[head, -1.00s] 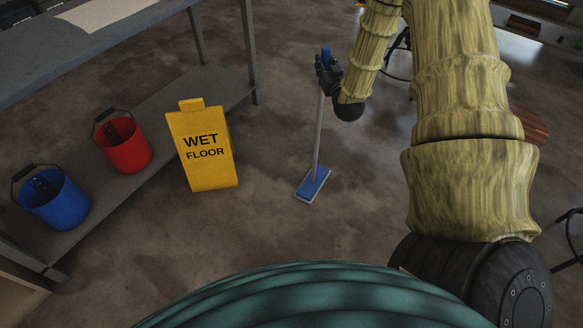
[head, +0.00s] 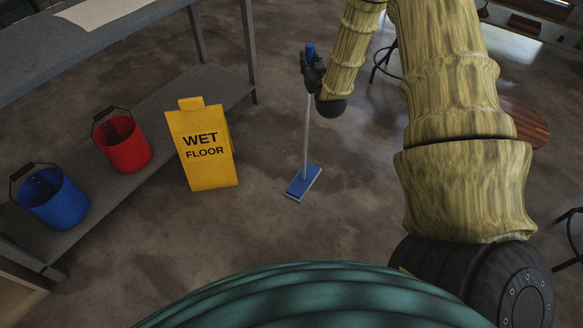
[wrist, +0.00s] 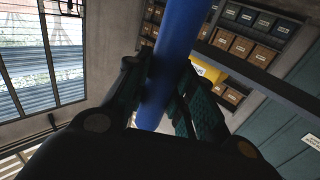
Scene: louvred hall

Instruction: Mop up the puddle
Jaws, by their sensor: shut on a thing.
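A mop with a grey pole and a flat blue head (head: 303,182) stands nearly upright in the head view, its head at the floor. My gripper (head: 313,68) is shut on the blue upper part of its handle. The wrist view shows the blue handle (wrist: 173,62) running between the two fingers (wrist: 160,100). Darker damp-looking patches show on the brown floor, but I cannot make out a clear puddle edge. Whether the mop head presses on the floor or hovers just above it, I cannot tell.
A yellow wet floor sign (head: 203,145) stands left of the mop. A red bucket (head: 122,145) and a blue bucket (head: 54,198) sit on the low shelf of a grey table (head: 110,45). A round wooden stool (head: 524,122) is at right. Floor in front of the mop is clear.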

